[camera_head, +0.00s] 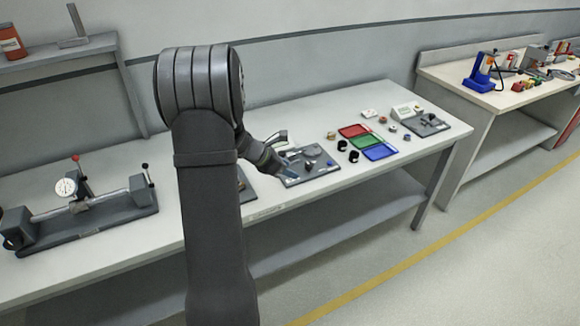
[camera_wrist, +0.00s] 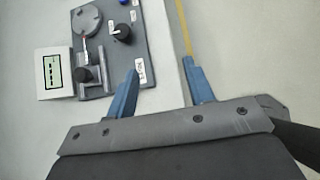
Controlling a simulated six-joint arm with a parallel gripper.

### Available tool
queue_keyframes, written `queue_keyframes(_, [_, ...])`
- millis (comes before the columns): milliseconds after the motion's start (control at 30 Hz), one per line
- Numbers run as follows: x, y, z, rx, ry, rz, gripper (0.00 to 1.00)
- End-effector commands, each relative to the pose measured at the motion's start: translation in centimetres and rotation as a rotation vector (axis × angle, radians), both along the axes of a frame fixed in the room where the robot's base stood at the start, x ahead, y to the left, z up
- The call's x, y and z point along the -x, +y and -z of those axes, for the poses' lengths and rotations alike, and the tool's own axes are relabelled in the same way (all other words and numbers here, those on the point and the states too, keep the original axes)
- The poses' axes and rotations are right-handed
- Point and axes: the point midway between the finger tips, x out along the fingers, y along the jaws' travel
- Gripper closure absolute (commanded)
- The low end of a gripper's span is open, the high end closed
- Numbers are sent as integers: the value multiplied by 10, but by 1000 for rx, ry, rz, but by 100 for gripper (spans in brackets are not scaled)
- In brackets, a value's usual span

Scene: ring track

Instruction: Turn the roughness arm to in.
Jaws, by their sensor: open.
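In the wrist view a grey fixture plate (camera_wrist: 103,78) carries a round grey disc (camera_wrist: 87,20), a slim pale piece with a red mark (camera_wrist: 86,41), and two black knobs, one upper right (camera_wrist: 122,31) and one lower left (camera_wrist: 83,75). I cannot tell which of these is the roughness arm, nor read its in mark. A white box with a display (camera_wrist: 54,72) stands left of the plate. My gripper (camera_wrist: 160,66) is open and empty, its blue fingers apart. The left finger overlaps the plate's near right corner in the picture; contact cannot be told.
In the head view the white bench (camera_head: 340,103) bears red (camera_head: 353,130), green (camera_head: 364,141) and blue trays (camera_head: 380,152). A gauge stand (camera_head: 90,207) is at left. Another grey plate with a display box (camera_head: 405,109) is at the bench's right. Open floor lies beyond the front edge.

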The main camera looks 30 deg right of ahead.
Motion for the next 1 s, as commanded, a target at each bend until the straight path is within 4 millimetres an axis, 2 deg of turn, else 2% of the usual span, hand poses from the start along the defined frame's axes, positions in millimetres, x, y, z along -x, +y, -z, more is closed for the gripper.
queue_keyframes(200, [13,-5,-13,1,-3,-25,52])
queue_keyframes(667, [14,-5,-15,1,-1,-34,52])
queue_keyframes(867, [6,-4,-5,0,-1,-6,52])
queue_keyframes(1000, [-12,8,8,-1,-1,-2,52])
